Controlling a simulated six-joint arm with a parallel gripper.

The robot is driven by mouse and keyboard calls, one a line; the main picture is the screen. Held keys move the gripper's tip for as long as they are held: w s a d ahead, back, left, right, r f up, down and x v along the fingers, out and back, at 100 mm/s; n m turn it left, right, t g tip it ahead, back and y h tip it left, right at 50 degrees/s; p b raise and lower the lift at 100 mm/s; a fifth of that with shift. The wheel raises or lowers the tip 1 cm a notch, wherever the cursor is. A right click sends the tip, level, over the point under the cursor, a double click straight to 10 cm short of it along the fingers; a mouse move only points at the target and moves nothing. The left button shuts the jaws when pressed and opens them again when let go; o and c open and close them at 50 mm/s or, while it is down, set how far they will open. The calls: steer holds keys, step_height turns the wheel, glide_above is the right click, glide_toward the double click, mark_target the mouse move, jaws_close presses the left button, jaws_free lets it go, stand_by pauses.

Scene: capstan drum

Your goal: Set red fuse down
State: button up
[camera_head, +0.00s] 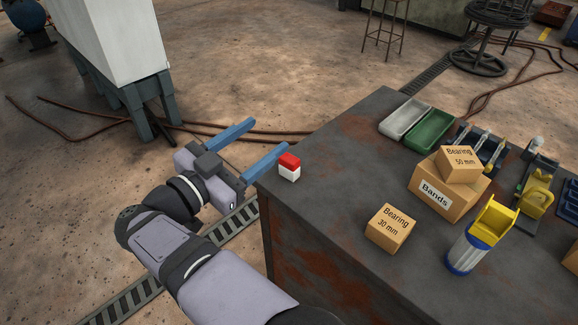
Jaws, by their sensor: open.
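The red fuse (289,166), a small block with a red top and white lower part, sits upright on the near left corner of the dark table (345,165). My gripper (268,137) is open, its two blue fingers spread wide. It lies left of the fuse, mostly out past the table's left edge. The tip of the right finger appears close to the fuse's upper left side; I cannot tell whether they touch. Nothing shows between the fingers.
Grey (404,117) and green (430,131) trays lie at the table's back. Cardboard boxes (390,228), including a stacked pair (447,190), and a yellow-and-blue clear container (470,250) stand to the right. The tabletop between fuse and boxes is clear.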

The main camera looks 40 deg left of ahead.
steer(key=m, duration=0.4)
steer(key=m+b, duration=0.1)
steer(key=m, duration=2.8)
glide_above(284, 163)
steer(key=s, duration=0.2)
steer(key=shift+m, duration=0.3)
step_height(284, 163, down, 12)
steer(key=shift+r, duration=0.25)
steer(key=shift+w, duration=1.05)
steer(key=shift+w+r+p, duration=0.2)
steer(key=shift+w+p, duration=0.65)
steer(key=shift+w, duration=1.75)
steer(key=c, duration=1.2)
